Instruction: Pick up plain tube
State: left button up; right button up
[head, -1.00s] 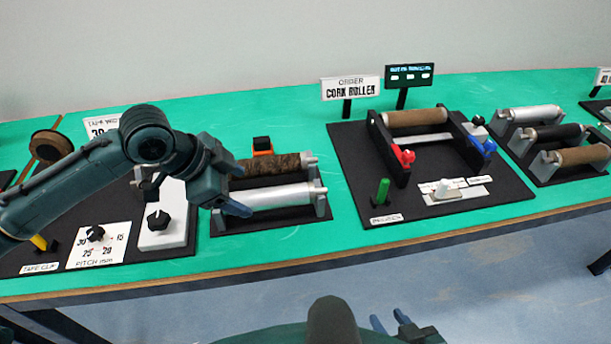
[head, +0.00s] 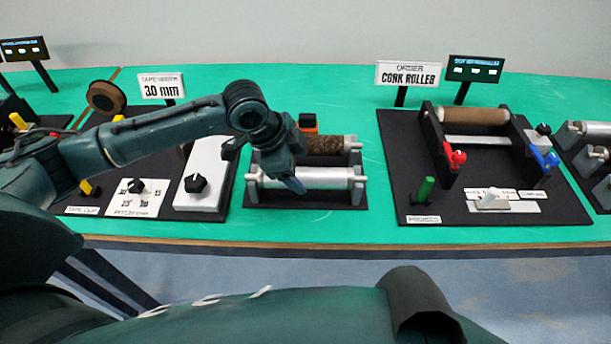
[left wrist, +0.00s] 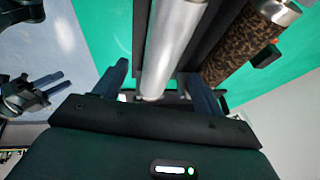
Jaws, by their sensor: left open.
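The plain tube (head: 318,178) is a smooth silver cylinder lying in the front of a small black rack, in front of a mottled brown tube (head: 330,145). My left gripper (head: 293,182) is open above the left part of the plain tube. In the left wrist view the plain tube (left wrist: 172,40) runs between the two spread fingers of the left gripper (left wrist: 160,88); I cannot tell whether they touch it. The mottled tube (left wrist: 240,45) lies to its right there. My right gripper (left wrist: 52,84) shows at the left edge of that view, its fingers apart and empty.
A white block with a black knob (head: 200,180) stands close left of the rack. Green table shows between rack and board.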

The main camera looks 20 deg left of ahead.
aim_at(303, 172)
pick_arm(q)
jog(key=shift+x, duration=1.9)
jog(key=c, duration=1.3)
jog(key=shift+c, duration=0.4)
